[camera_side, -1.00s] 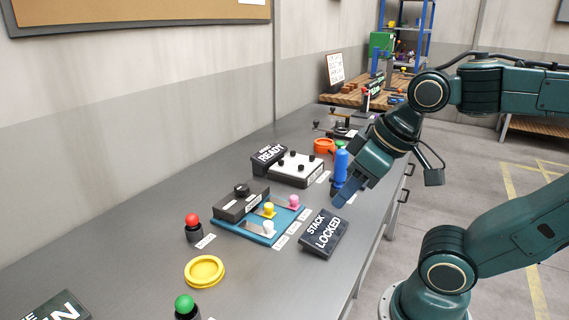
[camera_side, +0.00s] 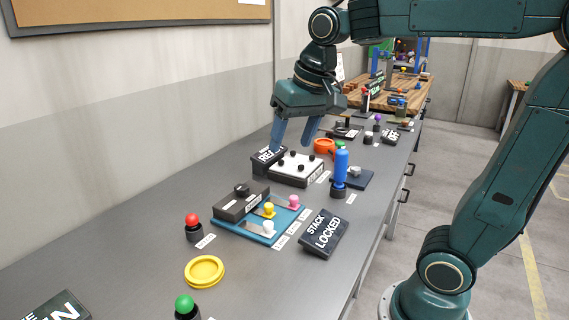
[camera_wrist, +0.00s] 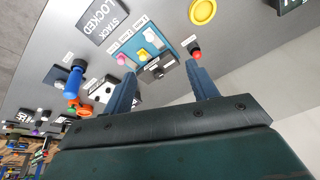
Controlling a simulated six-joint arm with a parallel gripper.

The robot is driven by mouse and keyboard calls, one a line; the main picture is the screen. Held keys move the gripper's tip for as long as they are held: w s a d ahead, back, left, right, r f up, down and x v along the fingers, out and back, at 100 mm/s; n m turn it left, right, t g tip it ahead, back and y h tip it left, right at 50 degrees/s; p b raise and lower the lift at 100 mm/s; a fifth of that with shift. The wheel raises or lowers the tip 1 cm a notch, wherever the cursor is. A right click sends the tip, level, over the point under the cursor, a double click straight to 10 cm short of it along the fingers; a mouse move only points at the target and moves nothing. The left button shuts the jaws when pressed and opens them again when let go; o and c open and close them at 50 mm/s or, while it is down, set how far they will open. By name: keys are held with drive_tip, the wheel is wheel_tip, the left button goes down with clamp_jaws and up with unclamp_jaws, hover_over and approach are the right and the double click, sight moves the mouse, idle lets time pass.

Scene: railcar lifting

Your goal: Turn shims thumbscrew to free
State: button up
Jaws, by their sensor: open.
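The shim stack is a blue tray (camera_side: 251,234) with a dark block (camera_side: 228,205) on it. A black thumbscrew knob (camera_side: 242,188) sits on top of the block. Pink (camera_side: 293,201), yellow (camera_side: 269,209) and white (camera_side: 267,228) knobs stand on the shim tabs. A sign (camera_side: 323,233) beside the tray reads "STACK LOCKED". My gripper (camera_side: 293,148) is open and empty, pointing down above the white box behind the tray. In the wrist view the fingers (camera_wrist: 163,90) are apart, with the dark block (camera_wrist: 158,69) beyond them; the thumbscrew is hard to make out there.
A white box (camera_side: 297,165) with black knobs and a partly hidden "READY" sign (camera_side: 265,161) stand behind the tray. A blue cylinder (camera_side: 341,166) stands to their right. Red (camera_side: 193,222) and green (camera_side: 185,304) buttons and a yellow ring (camera_side: 204,271) are in front and left.

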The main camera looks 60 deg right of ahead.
drive_tip(key=w+d+f+m+g, duration=0.1)
drive_tip(key=w+d+m, duration=0.15)
drive_tip(key=w, duration=0.35)
drive_tip(key=w+d+m+g, duration=0.1)
drive_tip(key=w+d+m, duration=0.15)
drive_tip(key=w, duration=0.45)
drive_tip(key=m+g, duration=0.2)
drive_tip(key=m, duration=0.2)
hover_over(241, 187)
wheel_tip(241, 187, down, 8)
drive_tip(key=shift+f, duration=6.85)
drive_tip(key=c, duration=1)
